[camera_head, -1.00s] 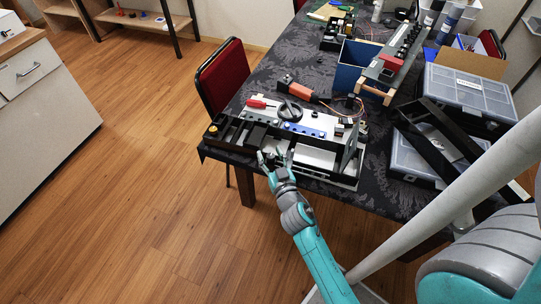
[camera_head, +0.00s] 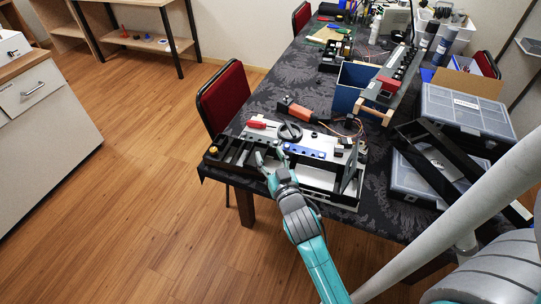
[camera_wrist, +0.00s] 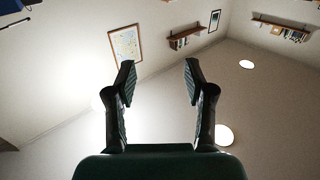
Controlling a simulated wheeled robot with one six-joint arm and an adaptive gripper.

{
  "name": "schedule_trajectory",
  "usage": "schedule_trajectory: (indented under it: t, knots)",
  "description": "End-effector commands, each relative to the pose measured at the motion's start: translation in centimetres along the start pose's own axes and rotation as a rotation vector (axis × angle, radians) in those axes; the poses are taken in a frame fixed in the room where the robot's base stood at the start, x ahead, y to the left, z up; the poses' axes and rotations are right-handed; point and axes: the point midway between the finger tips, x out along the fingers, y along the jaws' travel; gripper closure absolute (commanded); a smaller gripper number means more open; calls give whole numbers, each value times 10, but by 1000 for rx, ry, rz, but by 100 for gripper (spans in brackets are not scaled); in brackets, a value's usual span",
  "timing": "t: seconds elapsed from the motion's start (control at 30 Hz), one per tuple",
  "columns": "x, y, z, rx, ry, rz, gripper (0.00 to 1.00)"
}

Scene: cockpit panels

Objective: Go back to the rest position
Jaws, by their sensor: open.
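My gripper (camera_head: 268,162) is at the near edge of the cockpit panel (camera_head: 318,178) on the dark patterned table in the head view. Its fingers point up and away from my body, over or in front of the panel's left part; I cannot tell whether they touch it. In the wrist view my gripper (camera_wrist: 158,82) has its two fingers wide apart with nothing between them. That view looks up at a wall and ceiling.
A red chair (camera_head: 222,97) stands left of the table. A blue bin (camera_head: 357,88), an orange tool (camera_head: 298,110) and grey organizer cases (camera_head: 466,112) are on the table. A white drawer cabinet (camera_head: 45,120) stands far left. The wooden floor (camera_head: 150,190) between is clear.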

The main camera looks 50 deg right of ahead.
Motion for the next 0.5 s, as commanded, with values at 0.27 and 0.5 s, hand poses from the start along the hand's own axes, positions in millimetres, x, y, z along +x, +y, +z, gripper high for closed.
schedule_trajectory:
  t: [0.27, 0.5]
  knots:
    - [0, 0, -6, 1, 0, -1, 47]
    - [0, 0, -6, 1, 0, -1, 47]
